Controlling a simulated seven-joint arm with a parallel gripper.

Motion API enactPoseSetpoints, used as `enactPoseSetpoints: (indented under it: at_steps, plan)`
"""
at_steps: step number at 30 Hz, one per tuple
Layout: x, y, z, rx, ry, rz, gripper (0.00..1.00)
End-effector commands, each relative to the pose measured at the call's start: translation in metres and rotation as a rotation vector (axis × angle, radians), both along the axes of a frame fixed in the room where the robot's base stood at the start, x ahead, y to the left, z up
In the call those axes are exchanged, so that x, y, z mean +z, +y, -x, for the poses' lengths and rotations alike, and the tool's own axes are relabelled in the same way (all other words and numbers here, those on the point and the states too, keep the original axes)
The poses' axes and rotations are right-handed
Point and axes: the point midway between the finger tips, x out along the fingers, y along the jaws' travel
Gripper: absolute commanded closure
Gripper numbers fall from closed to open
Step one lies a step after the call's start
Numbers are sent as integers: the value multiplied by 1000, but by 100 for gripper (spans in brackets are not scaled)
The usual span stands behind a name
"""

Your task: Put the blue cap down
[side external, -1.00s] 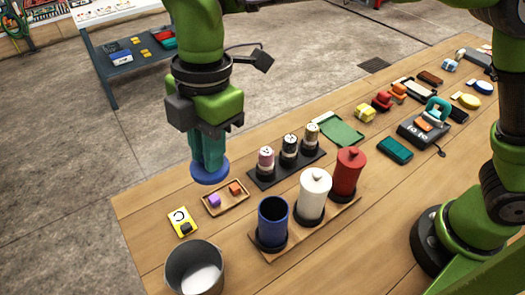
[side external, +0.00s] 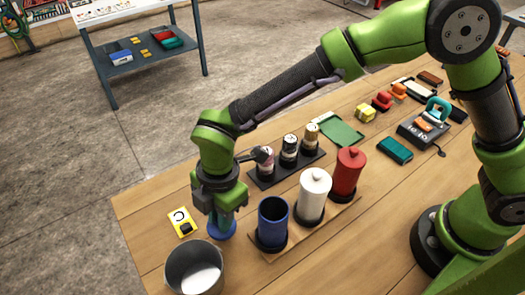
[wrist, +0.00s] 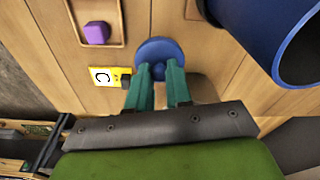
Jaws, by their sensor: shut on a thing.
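The blue cap (side external: 221,231) is a round disc with a knob, also seen in the wrist view (wrist: 152,46). My gripper (side external: 221,214) points down and is shut on the cap; in the wrist view its green fingers (wrist: 160,72) close on the knob. The cap is low over the wooden table, left of the open blue canister (side external: 272,212) and apart from it. I cannot tell whether the cap touches the table. The canister's open rim also shows in the wrist view (wrist: 277,47).
A yellow card (side external: 182,221) lies left of my gripper and a grey bucket (side external: 194,272) stands in front. White (side external: 313,192) and red (side external: 348,172) lidded canisters stand right of the blue one.

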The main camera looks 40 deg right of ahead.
Motion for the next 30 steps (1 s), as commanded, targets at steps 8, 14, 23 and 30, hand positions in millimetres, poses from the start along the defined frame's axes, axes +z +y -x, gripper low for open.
enactPoseSetpoints:
  at_steps: [8,14,23,30]
  plan:
    - [-35,-1,1,0,1,2,100]
    - [-40,0,0,-1,1,0,100]
    - [-42,0,0,0,0,1,70]
    - [-42,0,0,0,1,1,55]
